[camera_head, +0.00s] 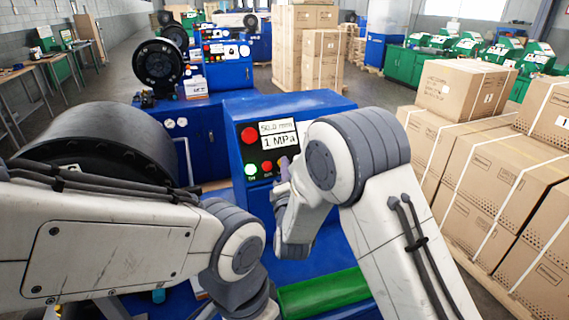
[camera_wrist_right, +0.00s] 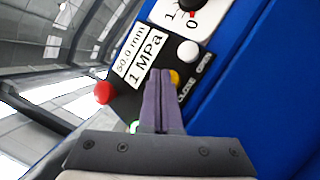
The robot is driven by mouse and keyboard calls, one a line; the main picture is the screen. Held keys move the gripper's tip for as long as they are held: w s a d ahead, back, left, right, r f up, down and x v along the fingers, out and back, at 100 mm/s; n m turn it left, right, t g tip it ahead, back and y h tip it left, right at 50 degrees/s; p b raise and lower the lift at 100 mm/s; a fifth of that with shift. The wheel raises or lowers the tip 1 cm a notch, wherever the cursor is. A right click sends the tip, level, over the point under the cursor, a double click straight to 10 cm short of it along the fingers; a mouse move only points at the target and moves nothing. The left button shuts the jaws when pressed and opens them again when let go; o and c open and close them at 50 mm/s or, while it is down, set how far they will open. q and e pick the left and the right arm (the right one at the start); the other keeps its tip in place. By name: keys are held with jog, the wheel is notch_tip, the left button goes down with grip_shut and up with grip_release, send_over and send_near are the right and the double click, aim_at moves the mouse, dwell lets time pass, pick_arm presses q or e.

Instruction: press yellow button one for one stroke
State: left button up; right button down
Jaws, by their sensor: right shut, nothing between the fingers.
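The yellow button (camera_wrist_right: 174,76) shows in the right wrist view on the black control panel, partly hidden behind my fingertips. My right gripper (camera_wrist_right: 160,73) is shut and empty, its purple fingers pointing at the panel with the tips overlapping the button's edge. I cannot tell whether they touch it. In the head view, the right gripper (camera_head: 285,165) is at the right side of the panel, mostly hidden by its arm, and the yellow button is not visible there. My left arm comes in from the left, with its fingers out of sight.
The blue machine (camera_head: 232,110) carries the panel. A white button (camera_wrist_right: 188,51) sits beside the yellow one, and a large red button (camera_wrist_right: 104,92) is farther left. A display (camera_head: 278,133) reads 50.0 mm and 1 MPa. Stacked cartons (camera_head: 471,147) stand at the right.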

jog(key=shift+w+a+f, duration=0.15)
jog(key=shift+w+f, duration=0.05)
jog(key=shift+w, duration=0.15)
dwell(0.4)
jog(key=shift+s, duration=0.1)
dwell(0.3)
jog(key=shift+s+d+r, duration=0.3)
jog(key=shift+s+r, duration=0.15)
jog(key=shift+s, duration=0.15)
jog(key=shift+r, duration=0.1)
jog(key=s+r, duration=0.1)
jog(key=s+d+p, duration=0.1)
jog(key=s+r, duration=0.1)
jog(key=shift+s+d+r, duration=0.3)
jog(key=shift+s, duration=0.1)
dwell(2.1)
